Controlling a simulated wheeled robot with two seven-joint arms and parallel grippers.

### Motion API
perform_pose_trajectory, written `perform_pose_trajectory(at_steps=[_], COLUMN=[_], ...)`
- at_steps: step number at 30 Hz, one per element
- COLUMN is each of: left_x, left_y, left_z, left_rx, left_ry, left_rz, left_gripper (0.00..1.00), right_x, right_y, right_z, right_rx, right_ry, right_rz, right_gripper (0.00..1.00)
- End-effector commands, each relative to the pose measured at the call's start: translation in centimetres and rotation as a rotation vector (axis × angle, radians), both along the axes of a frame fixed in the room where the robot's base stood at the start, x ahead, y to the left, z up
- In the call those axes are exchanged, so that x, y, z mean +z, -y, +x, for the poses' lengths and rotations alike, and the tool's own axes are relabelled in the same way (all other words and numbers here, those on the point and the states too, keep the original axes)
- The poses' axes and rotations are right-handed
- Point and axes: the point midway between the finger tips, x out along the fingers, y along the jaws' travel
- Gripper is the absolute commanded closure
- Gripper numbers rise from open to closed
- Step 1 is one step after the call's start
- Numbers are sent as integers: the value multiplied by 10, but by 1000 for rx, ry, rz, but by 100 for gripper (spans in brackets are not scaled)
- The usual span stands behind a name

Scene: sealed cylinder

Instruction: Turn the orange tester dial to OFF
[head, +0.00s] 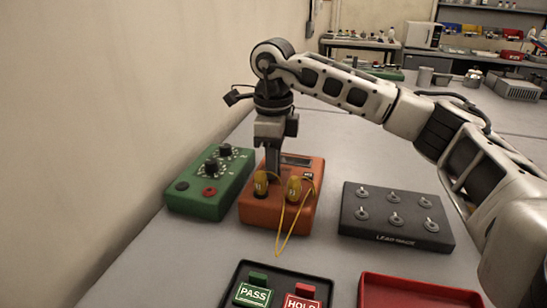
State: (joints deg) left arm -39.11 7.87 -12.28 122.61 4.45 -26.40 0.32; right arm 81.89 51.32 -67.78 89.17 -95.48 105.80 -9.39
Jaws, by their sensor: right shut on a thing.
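The orange tester (308,203) sits on the grey bench, left of the middle in the head view. It has a dark display (297,161) along its far edge. My right gripper (273,171) points straight down at the tester's top, behind the left plug, and is shut on the dial there. The dial and its pointer are hidden by the fingers and plugs, so its setting cannot be read. My left gripper is not in view.
A green box (232,187) with black knobs stands close left of the tester. A dark lead rack (390,229) with several metal posts is to the right. In front are a black tray (240,270) with PASS and HOLD pieces and a red tray (420,291). A wall bounds the left.

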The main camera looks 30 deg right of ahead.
Motion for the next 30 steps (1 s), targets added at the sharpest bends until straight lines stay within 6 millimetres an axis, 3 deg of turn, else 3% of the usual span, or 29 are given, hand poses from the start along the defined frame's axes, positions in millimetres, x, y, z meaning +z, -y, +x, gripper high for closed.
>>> perform_pose_trajectory(at_steps=[17,18,20,30], left_x=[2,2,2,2], left_y=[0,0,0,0], left_z=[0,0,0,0], left_rx=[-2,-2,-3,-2], left_ry=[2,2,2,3], left_rz=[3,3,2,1], left_gripper=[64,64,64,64], right_x=[1,1,1,3], right_y=[0,0,0,0], right_z=[1,1,1,1], right_rx=[39,39,39,38], right_ry=[4,4,4,3], right_rz=[1,1,1,1], right_gripper=[98,70,53,53])
